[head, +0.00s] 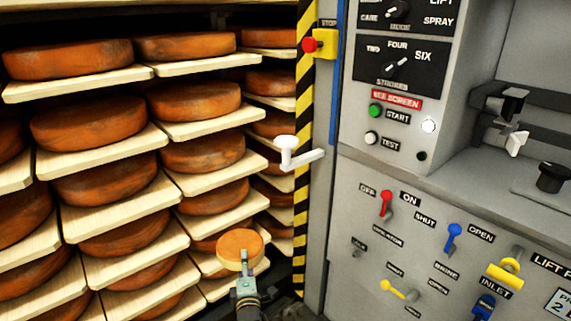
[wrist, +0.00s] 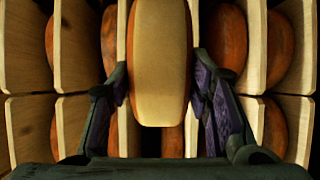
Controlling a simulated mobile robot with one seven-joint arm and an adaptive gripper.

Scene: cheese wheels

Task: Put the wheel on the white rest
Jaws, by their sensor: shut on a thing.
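A small orange-rinded cheese wheel (head: 240,243) with a paler face is held at the tip of my gripper (head: 243,268), low in the middle of the head view. In the wrist view the wheel (wrist: 160,60) stands between the two dark fingers, its pale side towards the camera. The fingers press on its left and right edges. A white bracket with a rounded white pad (head: 286,143) juts from the striped post, above and to the right of the held wheel; it looks like the white rest. The held wheel is apart from it.
Wooden shelf boards (head: 100,152) with many larger cheese wheels (head: 88,122) fill the left. A yellow-black striped post (head: 303,190) with a red stop button (head: 311,44) divides them from a grey control panel (head: 440,240) with knobs and levers on the right.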

